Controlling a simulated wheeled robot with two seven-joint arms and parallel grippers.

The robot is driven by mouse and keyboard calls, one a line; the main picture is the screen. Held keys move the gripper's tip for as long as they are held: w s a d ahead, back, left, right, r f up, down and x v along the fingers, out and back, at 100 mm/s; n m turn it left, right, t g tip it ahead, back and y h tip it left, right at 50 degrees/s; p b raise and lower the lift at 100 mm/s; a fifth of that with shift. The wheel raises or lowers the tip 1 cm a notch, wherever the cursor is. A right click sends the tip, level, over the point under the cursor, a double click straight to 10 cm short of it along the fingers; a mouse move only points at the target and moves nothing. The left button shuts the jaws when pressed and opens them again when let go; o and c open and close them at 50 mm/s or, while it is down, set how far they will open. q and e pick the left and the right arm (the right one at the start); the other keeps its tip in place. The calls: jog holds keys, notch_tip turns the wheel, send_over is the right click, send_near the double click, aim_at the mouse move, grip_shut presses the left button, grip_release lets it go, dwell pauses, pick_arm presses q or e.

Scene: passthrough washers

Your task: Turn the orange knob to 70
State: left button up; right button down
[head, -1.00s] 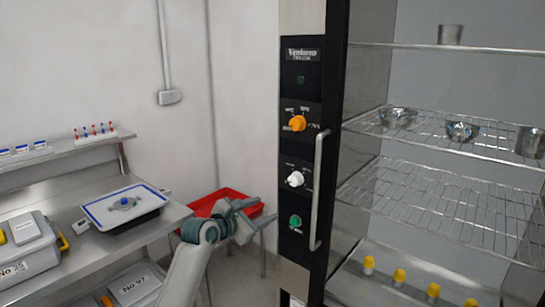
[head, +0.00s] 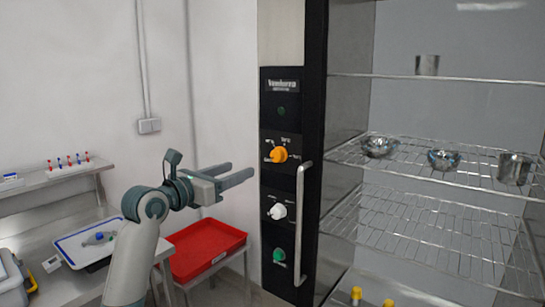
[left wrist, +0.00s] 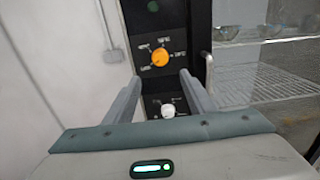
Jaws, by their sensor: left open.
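The orange knob (head: 279,155) sits on the black control panel of the tall cabinet, above a white knob (head: 277,211) and a green button (head: 279,255). In the left wrist view the orange knob (left wrist: 160,59) shows ahead of and above the fingertips, with printed marks around it too small to read surely. My left gripper (head: 240,175) is open and empty, just left of the panel and a little below the orange knob. In the left wrist view its fingers (left wrist: 162,86) stand apart with the white knob (left wrist: 168,110) seen between them. My right gripper is not in view.
A vertical silver handle (head: 301,222) stands out right of the knobs. Wire shelves (head: 420,168) with metal bowls and cups lie further right. A red tray (head: 207,250) is below my left gripper, and a bench with a white tray (head: 70,245) is at left.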

aim_at(275, 155)
pick_arm(q)
jog(key=p+x, duration=0.5)
jog(key=x, duration=1)
jog(key=shift+w+d, duration=0.3)
jog(key=shift+w+d+p, duration=0.3)
jog(key=shift+w, duration=0.2)
jog(key=shift+s, duration=0.1)
jog(key=c, duration=1)
